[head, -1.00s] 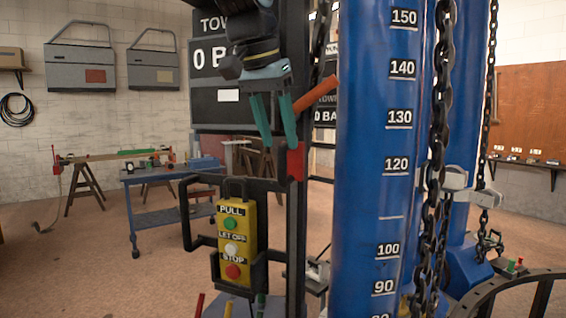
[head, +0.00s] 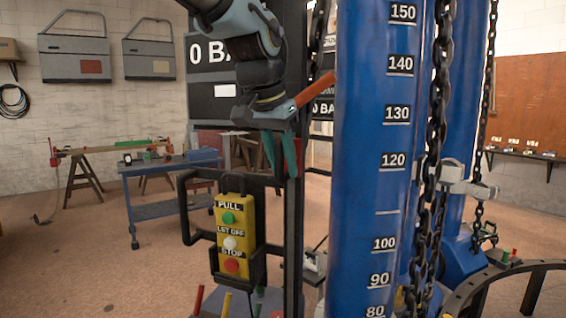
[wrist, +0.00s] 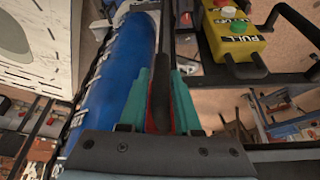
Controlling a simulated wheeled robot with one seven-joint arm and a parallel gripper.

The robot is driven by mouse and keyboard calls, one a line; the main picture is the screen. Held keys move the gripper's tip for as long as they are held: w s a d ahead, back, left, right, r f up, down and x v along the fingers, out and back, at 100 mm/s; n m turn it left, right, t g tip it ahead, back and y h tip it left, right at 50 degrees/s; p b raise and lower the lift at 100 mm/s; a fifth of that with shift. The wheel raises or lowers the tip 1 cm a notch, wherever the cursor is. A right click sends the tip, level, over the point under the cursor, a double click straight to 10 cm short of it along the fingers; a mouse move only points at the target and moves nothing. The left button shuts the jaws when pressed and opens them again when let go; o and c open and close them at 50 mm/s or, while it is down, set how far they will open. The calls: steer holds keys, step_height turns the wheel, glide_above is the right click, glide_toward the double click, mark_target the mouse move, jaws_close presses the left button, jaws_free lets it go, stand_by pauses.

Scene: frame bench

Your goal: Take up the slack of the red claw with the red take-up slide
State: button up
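The red take-up slide (head: 299,146) is a small red block on the upright black post, left of the blue column in the head view. My gripper (head: 281,158), with two teal fingers pointing down, is at the slide's height and partly covers it. In the wrist view the fingers of my gripper (wrist: 160,95) stand apart on either side of the dark post, with red showing between them. The gripper looks open; whether a finger touches the slide cannot be told. I cannot make out the red claw for sure.
The blue column (head: 374,190) with number marks and hanging chains (head: 436,130) stands close on the right. A yellow control box (head: 231,235) hangs below left of my gripper. An orange-red bar (head: 315,89) juts out beside the wrist. A blue trolley (head: 165,170) stands behind.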

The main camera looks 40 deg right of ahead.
jaws_close()
steer(key=shift+s, duration=0.1)
stand_by(0.9)
